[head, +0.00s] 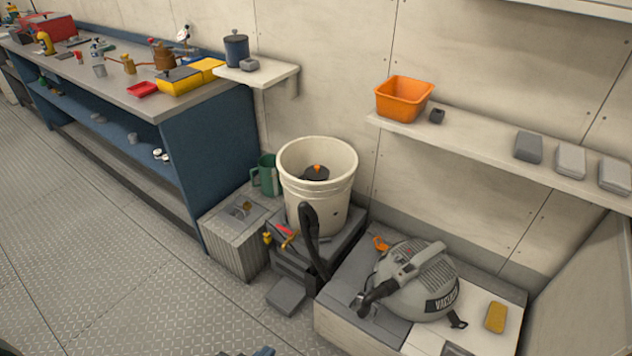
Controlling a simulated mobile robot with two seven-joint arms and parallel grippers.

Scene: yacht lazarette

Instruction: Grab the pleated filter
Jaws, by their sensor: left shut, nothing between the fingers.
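I cannot pick out a pleated filter for certain. A grey box-like block (235,255) with upright ribs on its sides stands on the floor at the end of the blue bench; I cannot tell whether it is the filter. A dark round piece with an orange tip (315,173) shows inside the white bucket (325,205), its lower part hidden. A grey vacuum (425,285) sits on the low white locker. Only a small dark and blue bit of my left gripper (252,352) shows at the bottom edge, shut and empty, well below these things. My right gripper is out of view.
The blue workbench (140,85) with tools and bottles runs along the left. A black hose (312,240) stands before the bucket. A shelf on the right holds an orange bin (403,98) and grey boxes. A yellow pad (496,317) lies beside the vacuum. The left floor is clear.

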